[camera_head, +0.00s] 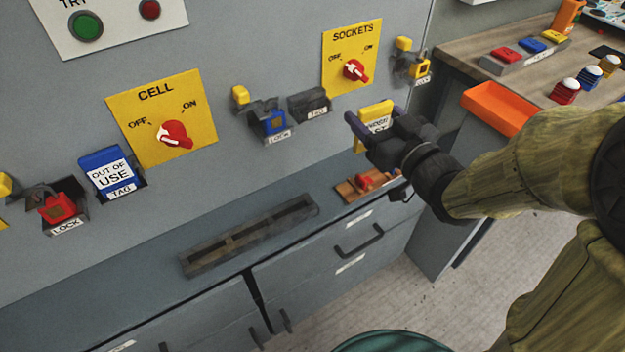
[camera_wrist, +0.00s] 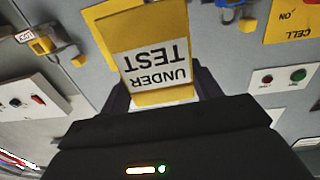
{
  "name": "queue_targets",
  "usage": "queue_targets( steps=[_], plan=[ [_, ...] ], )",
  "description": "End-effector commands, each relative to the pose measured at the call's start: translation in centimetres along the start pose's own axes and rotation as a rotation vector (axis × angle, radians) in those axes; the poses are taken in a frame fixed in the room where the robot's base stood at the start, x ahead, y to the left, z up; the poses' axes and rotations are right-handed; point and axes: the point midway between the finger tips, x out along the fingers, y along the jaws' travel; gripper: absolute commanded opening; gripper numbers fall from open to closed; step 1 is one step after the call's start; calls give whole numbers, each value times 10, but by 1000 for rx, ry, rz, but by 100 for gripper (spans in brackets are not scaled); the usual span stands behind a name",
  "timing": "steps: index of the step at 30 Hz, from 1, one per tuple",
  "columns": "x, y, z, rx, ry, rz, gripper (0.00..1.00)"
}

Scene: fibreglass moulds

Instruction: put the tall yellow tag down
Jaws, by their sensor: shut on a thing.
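The tall yellow tag (camera_head: 376,115) has a white label; in the wrist view the tag (camera_wrist: 152,35) reads "UNDER TEST", upside down. My gripper (camera_head: 376,127) is shut on it, with one dark finger on each side, and holds it in front of the grey panel above the ledge. In the wrist view my gripper (camera_wrist: 155,90) shows at the tag's labelled end. The lower part of the tag is partly hidden by my gripper in the head view.
A long slotted rack (camera_head: 250,235) lies on the grey ledge, beside a brown board (camera_head: 350,190) with a red item. An empty-looking dark tag holder (camera_head: 309,104) and a blue "OUT OF USE" tag (camera_head: 107,170) are on the panel. An orange bin (camera_head: 497,108) stands right.

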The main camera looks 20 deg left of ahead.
Motion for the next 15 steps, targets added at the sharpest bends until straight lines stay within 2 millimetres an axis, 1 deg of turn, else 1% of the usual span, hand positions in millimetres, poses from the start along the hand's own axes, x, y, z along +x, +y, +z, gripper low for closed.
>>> queue_targets(
  steps=[1,3,7,11,15],
  plan=[
    [6,10,11,3,-7,31,42],
    [14,25,25,3,-9,86,42],
    [25,55,54,2,-9,201,42],
    [29,84,86,0,-11,320,42],
    [28,113,122,0,-10,447,42]
  ],
)
